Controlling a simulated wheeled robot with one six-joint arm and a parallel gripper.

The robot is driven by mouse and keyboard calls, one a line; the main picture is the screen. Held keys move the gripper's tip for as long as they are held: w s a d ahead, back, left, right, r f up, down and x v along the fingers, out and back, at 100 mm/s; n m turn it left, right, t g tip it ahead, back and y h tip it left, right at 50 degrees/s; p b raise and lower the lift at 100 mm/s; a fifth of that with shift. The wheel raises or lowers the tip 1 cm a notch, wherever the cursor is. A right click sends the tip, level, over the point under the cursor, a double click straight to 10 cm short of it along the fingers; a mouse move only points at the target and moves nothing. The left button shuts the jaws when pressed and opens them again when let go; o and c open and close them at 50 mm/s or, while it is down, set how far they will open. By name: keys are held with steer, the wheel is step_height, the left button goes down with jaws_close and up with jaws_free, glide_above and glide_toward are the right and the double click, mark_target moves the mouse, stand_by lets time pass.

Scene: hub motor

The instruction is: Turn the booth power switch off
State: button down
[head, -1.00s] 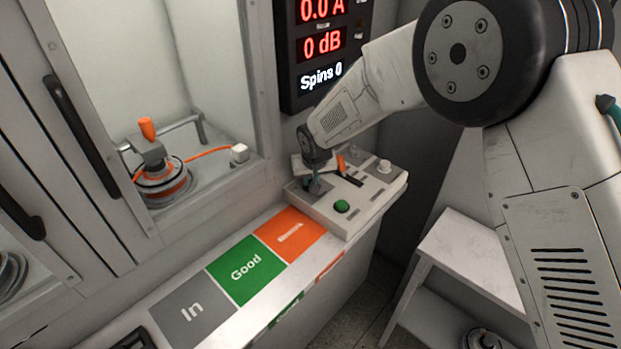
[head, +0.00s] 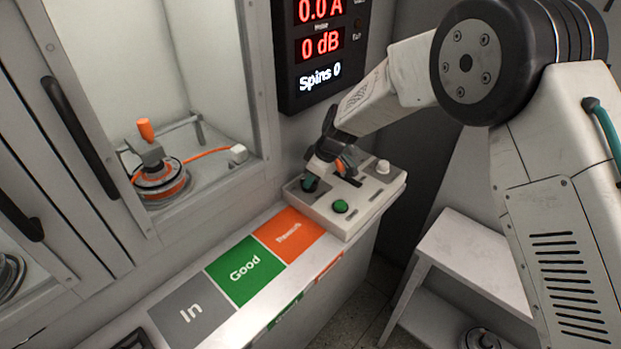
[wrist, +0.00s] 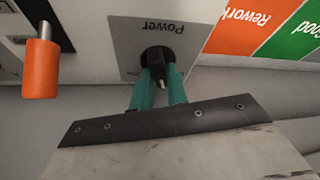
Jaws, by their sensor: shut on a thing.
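The booth power switch (wrist: 159,62) is a black knob on a grey plate marked "Power". In the wrist view the two teal fingers of my gripper (wrist: 161,85) are shut on the knob, one on each side. A white pointer mark shows on the knob between the fingers. In the head view my gripper (head: 311,183) is at the left end of the control panel (head: 352,215), and my wrist hides most of the switch.
An orange-handled lever (wrist: 40,68) stands beside the switch, close to my wrist. A green button (head: 340,206) and a white knob (head: 384,166) are on the panel. The display (head: 322,45) above reads 0.0 A, 0 dB and Spins 0. A hub motor (head: 160,180) sits in the booth.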

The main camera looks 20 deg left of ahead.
steer(key=n+g, duration=0.1)
steer(key=n, duration=0.3)
steer(key=shift+w+n+g, duration=0.15)
steer(key=shift+n+g, duration=0.25)
steer(key=shift+h, duration=0.3)
steer(key=c, duration=1.4)
jaws_free()
steer(key=v, duration=0.7)
steer(key=shift+w+d+r, duration=0.1)
steer(key=shift+d+r, duration=0.05)
steer(key=shift+r, duration=0.2)
